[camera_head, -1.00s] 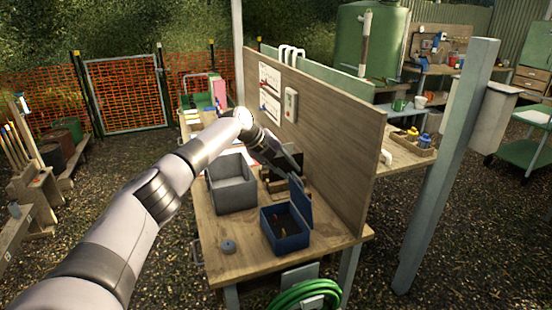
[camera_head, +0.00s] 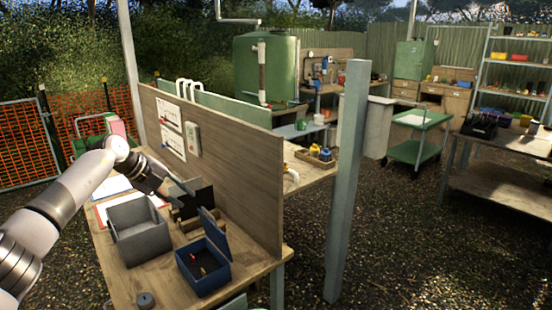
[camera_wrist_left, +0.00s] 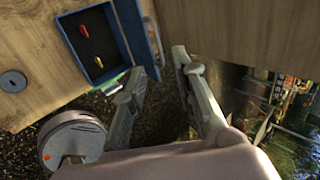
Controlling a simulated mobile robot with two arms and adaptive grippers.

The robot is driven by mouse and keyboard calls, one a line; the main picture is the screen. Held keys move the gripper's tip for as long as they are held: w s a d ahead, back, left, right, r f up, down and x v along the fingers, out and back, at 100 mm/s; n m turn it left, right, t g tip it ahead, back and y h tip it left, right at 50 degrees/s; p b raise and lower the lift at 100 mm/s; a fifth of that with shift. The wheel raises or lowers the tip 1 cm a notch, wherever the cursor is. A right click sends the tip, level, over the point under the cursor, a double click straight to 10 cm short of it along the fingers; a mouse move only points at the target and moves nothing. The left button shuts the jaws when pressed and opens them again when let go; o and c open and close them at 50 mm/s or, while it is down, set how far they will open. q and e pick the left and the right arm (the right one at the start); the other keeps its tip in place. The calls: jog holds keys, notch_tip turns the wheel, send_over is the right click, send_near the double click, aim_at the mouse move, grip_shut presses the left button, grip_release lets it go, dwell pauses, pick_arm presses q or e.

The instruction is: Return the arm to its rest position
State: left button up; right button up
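My left arm comes in from the left in the head view, with its left gripper (camera_head: 168,186) above the bench, near the wooden partition. In the left wrist view the two fingers (camera_wrist_left: 160,66) stand apart with nothing between them. The bench top (camera_head: 122,285) lies below. A blue box (camera_head: 205,272) with its lid up stands on it, holding small red and yellow pieces; the box also shows in the left wrist view (camera_wrist_left: 75,45), beside the fingers. My right gripper is in neither view.
A grey open bin (camera_head: 140,248) stands left of the blue box. A wooden partition (camera_head: 235,170) rises along the bench's right side. A small grey disc (camera_head: 146,300) lies at the bench's front. A grey-green post (camera_head: 345,190) stands to the right. Gravel ground is open beyond it.

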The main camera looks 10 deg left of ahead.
pick_arm(q)
jog(key=s+d+f+n+t+h, duration=0.15)
jog(key=d+t+h, duration=0.25)
jog(key=d, duration=1)
jog(key=d+f+n+t+h, duration=0.1)
jog(key=d+n+t+h, duration=0.2)
jog(key=d, duration=1.2)
jog(key=s+a+f+n+g+y, duration=0.1)
jog(key=s+a+f+n+y, duration=0.4)
jog(key=s+f+n+y, duration=0.35)
jog(key=s+a+f+n+y, duration=0.4)
jog(key=s+f+n+y, duration=0.1)
jog(key=s+f+n, duration=0.5)
jog(key=s+f+g+h, duration=0.1)
jog(key=s+f+g, duration=0.3)
jog(key=s, duration=0.8)
jog(key=s+f+g+h, duration=0.1)
jog(key=s+f+g, duration=0.3)
jog(key=s, duration=0.8)
notch_tip(320, 180, down, 26)
jog(key=s+g+b, duration=0.2)
jog(key=s+a+f+g, duration=0.1)
jog(key=s+a+f, duration=0.1)
jog(key=s+f, duration=1.4)
jog(key=shift+s+a+f+b, duration=0.2)
jog(key=shift+a+f+b, duration=0.15)
jog(key=shift+f, duration=0.3)
